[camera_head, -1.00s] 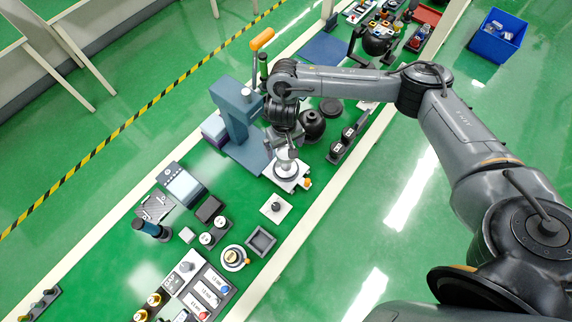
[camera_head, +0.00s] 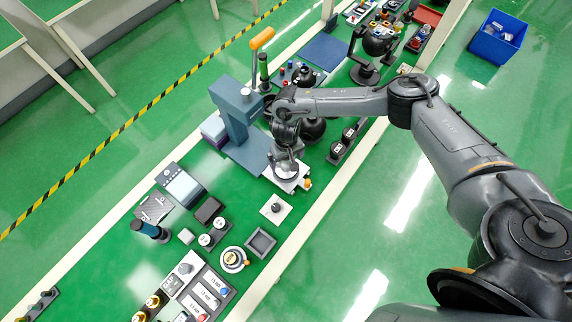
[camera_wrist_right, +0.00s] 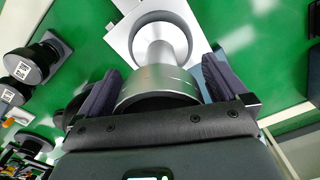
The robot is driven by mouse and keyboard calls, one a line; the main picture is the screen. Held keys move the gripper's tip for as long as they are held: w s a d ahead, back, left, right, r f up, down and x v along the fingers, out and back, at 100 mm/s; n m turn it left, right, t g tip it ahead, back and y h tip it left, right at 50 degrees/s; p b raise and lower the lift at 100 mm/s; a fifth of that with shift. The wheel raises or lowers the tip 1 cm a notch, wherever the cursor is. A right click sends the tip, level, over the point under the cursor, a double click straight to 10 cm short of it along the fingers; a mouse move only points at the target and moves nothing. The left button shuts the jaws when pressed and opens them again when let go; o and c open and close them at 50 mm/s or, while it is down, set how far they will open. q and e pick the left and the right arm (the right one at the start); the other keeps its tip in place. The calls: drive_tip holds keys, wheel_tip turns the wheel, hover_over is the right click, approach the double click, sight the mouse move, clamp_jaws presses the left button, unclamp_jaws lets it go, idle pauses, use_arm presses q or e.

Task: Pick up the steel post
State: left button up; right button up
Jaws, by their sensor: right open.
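The steel post (camera_wrist_right: 156,88) is a silver, round, stepped piece standing on a white square plate (camera_wrist_right: 118,36). In the right wrist view its wide near end lies between the two dark fingers of my right gripper (camera_wrist_right: 160,84), with small gaps at the sides. The fingers are open. In the head view my right gripper (camera_head: 285,160) is directly above the white plate and hides most of the post; only its pale round lower part (camera_head: 286,174) shows. My left gripper is not in view.
A blue-grey stand (camera_head: 236,118) rises close to the left of the gripper. A black block with two round knobs (camera_head: 343,146) lies to the right. A small white plate with a dark knob (camera_head: 275,208) and a grey square tray (camera_head: 261,242) lie nearer.

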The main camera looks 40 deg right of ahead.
drive_tip(key=shift+r, duration=0.1)
clamp_jaws()
idle(0.5)
